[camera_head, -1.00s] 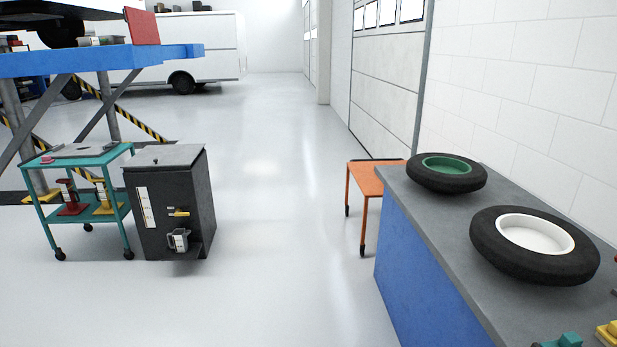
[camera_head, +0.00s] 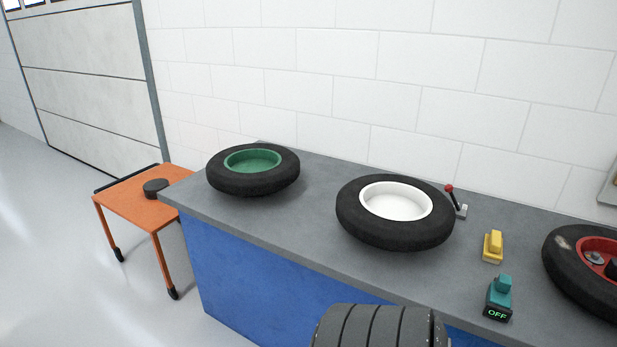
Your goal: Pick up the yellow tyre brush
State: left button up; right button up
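A small yellow block-shaped item (camera_head: 493,246) stands on the grey bench top, right of the white-rimmed tyre. It is the only yellow thing in view; it is too small to tell whether it is the tyre brush. A similar teal item (camera_head: 499,298) with a display reading "OFF" stands just in front of it. Neither of my grippers is in view.
The blue-fronted bench (camera_head: 320,203) carries a green-rimmed tyre (camera_head: 228,184), a white-rimmed tyre (camera_head: 365,229), a red-rimmed tyre (camera_head: 569,279) and a red-knobbed lever (camera_head: 454,198). An orange cart (camera_head: 138,206) stands left. A dark ridged cylinder (camera_head: 375,327) rises at the bottom edge.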

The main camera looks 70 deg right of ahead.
aim_at(492, 243)
jog(key=z, duration=0.45)
jog(key=i+z, duration=0.1)
jog(key=z, duration=0.4)
jog(key=j+z, duration=0.1)
jog(key=z, duration=0.35)
jog(key=i+j+z, duration=0.1)
jog(key=z, duration=0.35)
